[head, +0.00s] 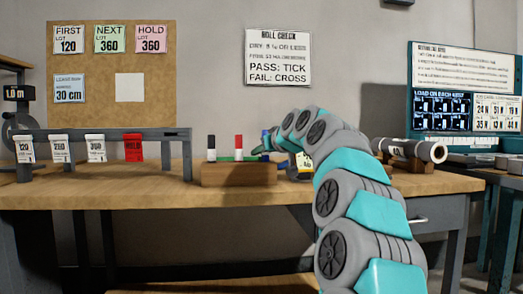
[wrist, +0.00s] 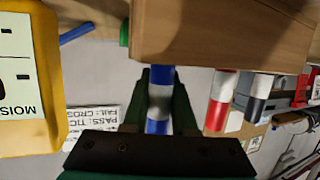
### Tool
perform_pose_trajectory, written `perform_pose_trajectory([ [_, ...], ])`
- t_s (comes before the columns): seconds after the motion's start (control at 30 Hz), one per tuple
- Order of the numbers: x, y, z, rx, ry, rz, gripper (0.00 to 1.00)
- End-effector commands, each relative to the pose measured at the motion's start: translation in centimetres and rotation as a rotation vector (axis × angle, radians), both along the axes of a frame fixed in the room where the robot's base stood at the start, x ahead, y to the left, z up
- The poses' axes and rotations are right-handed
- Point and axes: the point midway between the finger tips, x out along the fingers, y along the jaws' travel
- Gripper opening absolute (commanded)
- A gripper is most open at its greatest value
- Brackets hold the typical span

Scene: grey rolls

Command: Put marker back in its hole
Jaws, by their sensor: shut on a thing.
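My gripper (wrist: 159,103) is shut on a blue marker (wrist: 158,126), which has a white band between blue parts. In the wrist view the marker's end meets the edge of the wooden block (wrist: 220,32); I cannot tell whether it is in a hole. In the head view the block (head: 238,175) stands on the bench, with my gripper (head: 263,146) at its right end. A black marker (head: 211,142) and a red marker (head: 239,141) stand upright in it. They also show in the wrist view, red (wrist: 215,116) and black (wrist: 257,106).
A yellow moisture meter (wrist: 50,75) is beside the block. A green thing (wrist: 124,33) and a blue stick (wrist: 76,32) show near it. The front of the bench is clear.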

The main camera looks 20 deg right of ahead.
Motion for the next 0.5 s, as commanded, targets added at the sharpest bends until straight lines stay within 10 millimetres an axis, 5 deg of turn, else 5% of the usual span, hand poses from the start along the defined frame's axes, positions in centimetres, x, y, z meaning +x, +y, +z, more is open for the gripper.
perform_pose_trajectory([
  [0.5, -0.10, 0.04, -0.97, -0.001, -0.004, -0.001, 0.00],
])
